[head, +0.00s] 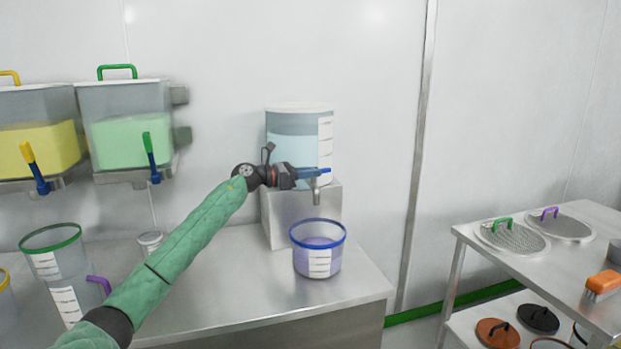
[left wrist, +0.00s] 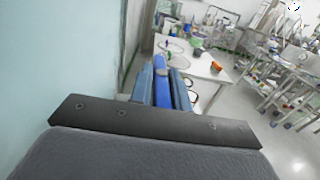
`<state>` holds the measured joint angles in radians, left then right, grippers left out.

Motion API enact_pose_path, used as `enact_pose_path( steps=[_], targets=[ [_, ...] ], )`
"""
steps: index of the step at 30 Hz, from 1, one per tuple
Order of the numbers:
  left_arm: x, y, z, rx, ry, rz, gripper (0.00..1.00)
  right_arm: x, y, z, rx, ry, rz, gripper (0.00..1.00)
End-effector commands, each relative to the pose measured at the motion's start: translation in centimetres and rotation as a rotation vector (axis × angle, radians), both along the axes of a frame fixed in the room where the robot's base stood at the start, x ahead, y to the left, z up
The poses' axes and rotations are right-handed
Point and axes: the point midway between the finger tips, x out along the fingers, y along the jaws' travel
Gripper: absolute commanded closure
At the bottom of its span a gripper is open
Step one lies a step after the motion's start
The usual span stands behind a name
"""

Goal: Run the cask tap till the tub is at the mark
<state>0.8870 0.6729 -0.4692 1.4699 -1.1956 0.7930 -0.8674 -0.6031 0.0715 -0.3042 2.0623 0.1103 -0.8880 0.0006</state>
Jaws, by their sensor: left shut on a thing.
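The cask (head: 291,122), clear with a white lid and pale blue liquid, stands on a metal block. Its white scale strip is on the right side. The metal tap spout (head: 317,195) points down over the tub. My left gripper (head: 309,173) is shut on the blue tap lever (head: 325,170), which points right, roughly level. The lever also shows between the fingers in the left wrist view (left wrist: 162,90). The blue-rimmed tub (head: 300,262) stands upright below the spout, with some pale violet-blue content and a white scale label (head: 319,263). I cannot make out a stream or the mark. My right gripper is out of view.
The metal block (head: 284,218) stands on a steel bench (head: 240,300). Yellow (head: 38,145) and green (head: 130,140) dispensers hang at left above a green-rimmed tub (head: 62,262). A steel table (head: 560,265) with sieves is at right. Bench space right of the tub is clear.

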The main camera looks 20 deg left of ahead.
Motion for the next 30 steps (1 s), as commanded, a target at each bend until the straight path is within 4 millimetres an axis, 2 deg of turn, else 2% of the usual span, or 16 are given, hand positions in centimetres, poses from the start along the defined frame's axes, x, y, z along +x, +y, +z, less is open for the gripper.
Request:
enact_pose_path(
  steps=[9, 10, 12, 23, 27, 30],
  targets=[
    [0.1, 0.2, 0.2, -0.001, -0.002, 0.003, 1.00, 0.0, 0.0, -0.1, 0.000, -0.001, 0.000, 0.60],
    [0.1, 0.2, 0.2, -0.001, -0.002, 0.003, 0.76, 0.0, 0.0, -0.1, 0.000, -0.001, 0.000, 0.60],
    [0.0, 0.2, 0.2, -0.001, -0.002, 0.002, 0.62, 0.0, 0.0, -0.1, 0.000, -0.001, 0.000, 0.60],
    [0.0, 0.1, 0.4, 0.000, -0.001, 0.000, 0.62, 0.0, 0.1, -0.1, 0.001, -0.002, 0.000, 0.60],
    [0.0, 0.1, 1.7, 0.001, -0.003, 0.000, 0.62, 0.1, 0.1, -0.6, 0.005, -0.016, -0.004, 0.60],
    [0.0, 0.2, 3.3, 0.001, -0.004, 0.001, 0.62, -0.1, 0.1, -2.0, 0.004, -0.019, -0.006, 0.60]
  ],
)
